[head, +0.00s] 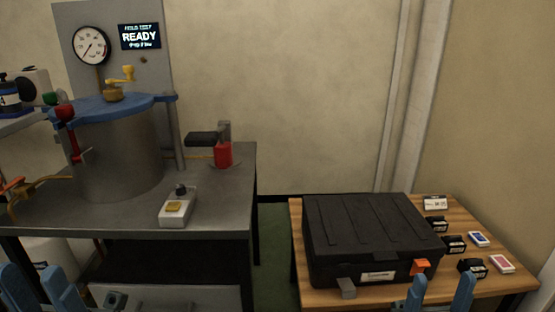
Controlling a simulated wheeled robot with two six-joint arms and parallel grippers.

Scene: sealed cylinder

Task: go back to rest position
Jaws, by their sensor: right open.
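My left gripper (36,280) shows at the bottom left edge, its two blue fingers apart with nothing seen between them. It is in front of the grey bench. My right gripper (441,287) shows at the bottom right, its blue fingers apart and empty, at the front edge of the wooden table in the picture. Most of both grippers is cut off by the bottom edge. The grey cylinder (119,155) stands on the bench with a blue lid (105,107) on top and a yellow-handled valve (120,80) above the lid.
A black case (368,235), closed, with an orange latch (420,266), fills much of the wooden table (505,273). Small black boxes and cards lie to its right. A gauge (91,46) and a screen (139,36) reading READY are behind the cylinder. Floor shows between bench and table.

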